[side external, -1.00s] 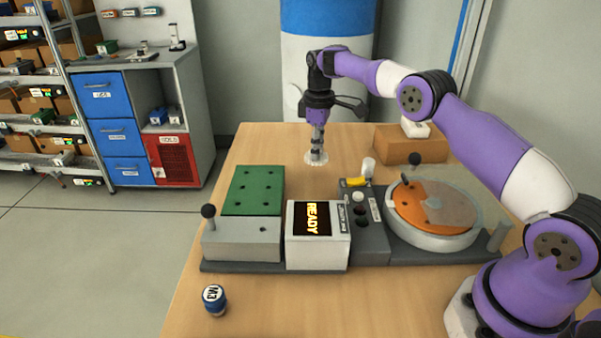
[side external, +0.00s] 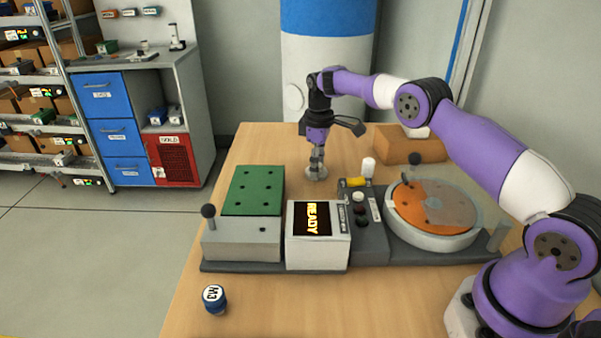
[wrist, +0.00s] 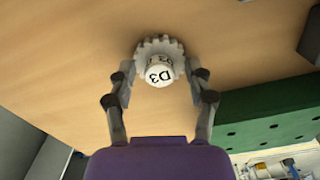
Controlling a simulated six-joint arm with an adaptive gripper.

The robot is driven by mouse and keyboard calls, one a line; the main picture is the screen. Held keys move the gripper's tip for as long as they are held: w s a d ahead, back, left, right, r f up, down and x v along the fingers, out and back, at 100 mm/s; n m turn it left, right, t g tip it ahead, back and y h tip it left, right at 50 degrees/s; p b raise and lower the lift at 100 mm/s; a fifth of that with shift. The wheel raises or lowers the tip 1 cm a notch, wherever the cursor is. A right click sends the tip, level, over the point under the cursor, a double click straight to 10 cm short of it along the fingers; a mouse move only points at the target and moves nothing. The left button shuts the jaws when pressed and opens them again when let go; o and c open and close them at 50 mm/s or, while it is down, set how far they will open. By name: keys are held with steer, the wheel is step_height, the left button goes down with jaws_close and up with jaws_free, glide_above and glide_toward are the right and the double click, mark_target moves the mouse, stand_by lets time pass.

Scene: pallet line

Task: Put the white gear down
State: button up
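The white gear (wrist: 146,48) has a toothed rim and a round hub marked D3. In the wrist view it sits between the two fingertips of my gripper (wrist: 160,72), which flank its rim closely. In the side view the gear (side external: 316,174) is at the lower end of my gripper (side external: 316,163), over the bare wood behind the machine. My gripper is shut on the gear and leans slightly. I cannot tell whether the gear touches the table.
The table (side external: 255,315) is clear around the gear. In front stand a green plate with holes (side external: 252,190), a READY display box (side external: 318,252) and an orange-and-grey turntable (side external: 420,205). A cardboard box (side external: 408,150) is at right; a blue M3 piece (side external: 214,299) is near the front.

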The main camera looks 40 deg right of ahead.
step_height(320, 180, up, 8)
steer(key=shift+f, duration=0.2)
steer(key=s+a+r+m+t, duration=0.1)
steer(key=s+a+r, duration=0.25)
steer(key=r, duration=0.35)
steer(key=s+a+r+m+t, duration=0.2)
steer(key=s+a+r, duration=0.1)
steer(key=s+r, duration=0.25)
steer(key=s+a+f+m+t, duration=0.1)
steer(key=s+a+f, duration=0.1)
steer(key=s, duration=0.6)
steer(key=s+a+f+m+t, duration=0.1)
steer(key=s+a+f+m, duration=0.1)
steer(key=s, duration=0.6)
steer(key=shift+s+t, duration=0.25)
steer(key=shift+t, duration=0.05)
